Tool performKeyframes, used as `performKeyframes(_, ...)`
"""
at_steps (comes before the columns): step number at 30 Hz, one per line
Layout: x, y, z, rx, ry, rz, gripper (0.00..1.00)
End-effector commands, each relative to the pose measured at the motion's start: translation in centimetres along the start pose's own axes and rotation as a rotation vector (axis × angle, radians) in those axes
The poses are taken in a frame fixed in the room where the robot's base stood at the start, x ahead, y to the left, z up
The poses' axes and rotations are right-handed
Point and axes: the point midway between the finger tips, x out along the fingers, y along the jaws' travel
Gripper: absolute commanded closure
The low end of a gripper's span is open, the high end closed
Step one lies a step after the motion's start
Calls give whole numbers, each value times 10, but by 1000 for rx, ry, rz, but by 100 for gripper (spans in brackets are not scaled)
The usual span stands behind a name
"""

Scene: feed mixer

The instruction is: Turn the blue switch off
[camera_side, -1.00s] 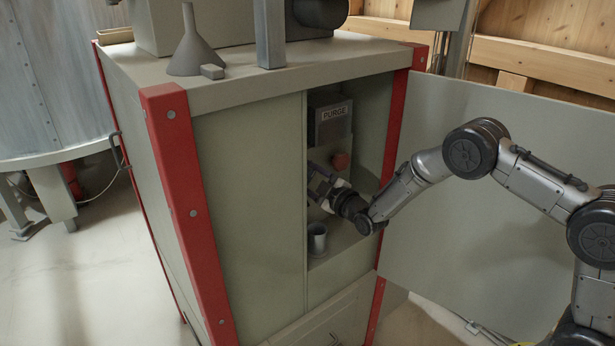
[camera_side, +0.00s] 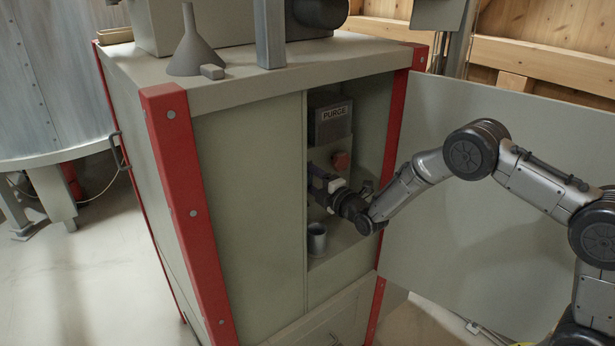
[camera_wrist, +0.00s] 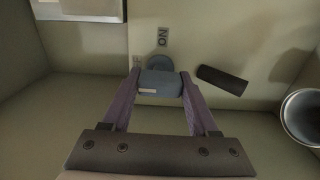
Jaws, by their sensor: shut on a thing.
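The blue switch (camera_wrist: 160,84) is in the middle of the wrist view, against the cabinet's back panel, with a rounded blue part just above its block. A pale mark shows on the block's lower left. An "ON" label (camera_wrist: 162,37), turned on its side, is above it; a second small label at its upper left is partly hidden. My gripper (camera_wrist: 159,86) is shut on the switch, one purple finger on each side. In the side view my gripper (camera_side: 318,180) reaches into the open cabinet, and the switch is hidden there.
A metal cup (camera_side: 317,238) stands on the cabinet floor below my gripper. A red button (camera_side: 341,160) and a box marked "PURGE" (camera_side: 332,122) are above it. A dark cylindrical part (camera_wrist: 222,80) is right of the switch. The open door (camera_side: 480,210) stands right of the cabinet.

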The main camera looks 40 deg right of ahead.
Motion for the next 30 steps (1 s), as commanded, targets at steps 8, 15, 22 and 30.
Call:
performKeyframes(8,0,-1,0,-29,0,-1,96)
performKeyframes(15,0,-1,0,-30,0,-1,96)
performKeyframes(22,0,0,0,-29,1,-1,10)
performKeyframes(30,0,0,0,-27,0,0,10)
